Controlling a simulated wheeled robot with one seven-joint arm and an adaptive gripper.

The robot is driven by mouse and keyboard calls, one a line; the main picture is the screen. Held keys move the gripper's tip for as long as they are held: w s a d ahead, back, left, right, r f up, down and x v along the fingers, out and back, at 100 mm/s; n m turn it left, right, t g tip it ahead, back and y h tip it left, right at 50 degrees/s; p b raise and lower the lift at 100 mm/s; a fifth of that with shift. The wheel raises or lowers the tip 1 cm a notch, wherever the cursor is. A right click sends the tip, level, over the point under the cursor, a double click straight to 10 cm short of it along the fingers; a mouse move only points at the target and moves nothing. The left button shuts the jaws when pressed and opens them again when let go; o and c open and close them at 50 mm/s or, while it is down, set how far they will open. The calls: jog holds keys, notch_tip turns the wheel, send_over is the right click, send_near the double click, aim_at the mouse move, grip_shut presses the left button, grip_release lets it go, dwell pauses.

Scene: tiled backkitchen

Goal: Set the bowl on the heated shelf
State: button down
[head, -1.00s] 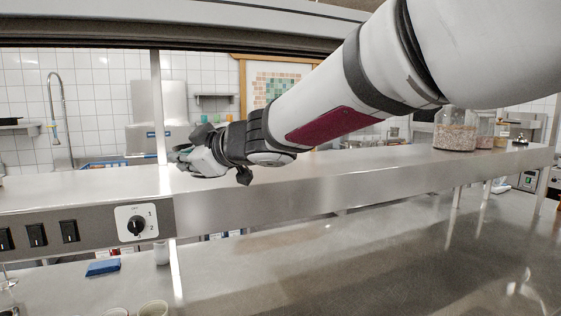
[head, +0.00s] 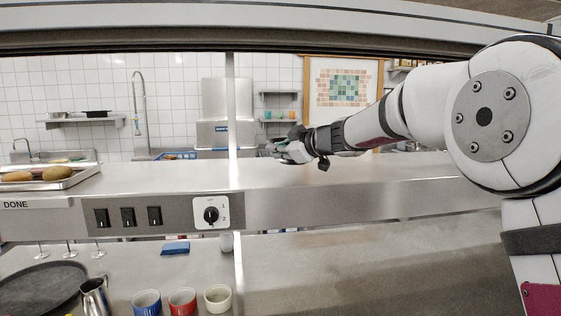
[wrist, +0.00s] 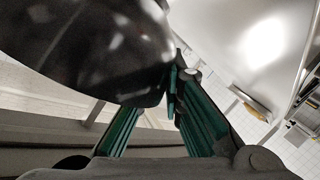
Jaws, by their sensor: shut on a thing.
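A dark, glossy bowl (wrist: 85,45) fills the upper left of the wrist view. My gripper's green fingers (wrist: 165,100) meet its edge, and my gripper is shut on it. In the head view my gripper (head: 280,148) is over the steel heated shelf (head: 330,178), a little right of the post. I cannot make out the bowl there. The shelf's front carries several black switches and a round knob (head: 211,214). Whether the bowl touches the shelf cannot be told.
A tray with bread rolls (head: 50,175) stands on the shelf's left end. A thin post (head: 232,110) rises from the shelf beside my gripper. An overhead canopy edge (head: 300,38) runs above. Cups (head: 182,301), a jug (head: 95,296) and a dark round tray (head: 40,288) stand on the lower counter.

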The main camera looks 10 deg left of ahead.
jog(key=shift+w+f+p, duration=0.2)
jog(key=shift+f+p, duration=0.05)
jog(key=shift+f, duration=0.65)
jog(key=shift+w+f+p, duration=0.2)
jog(key=shift+f, duration=0.65)
jog(key=c, duration=2.1)
grip_release()
jog(key=shift+d+f, duration=0.1)
jog(key=shift+f, duration=0.05)
jog(key=o, duration=0.4)
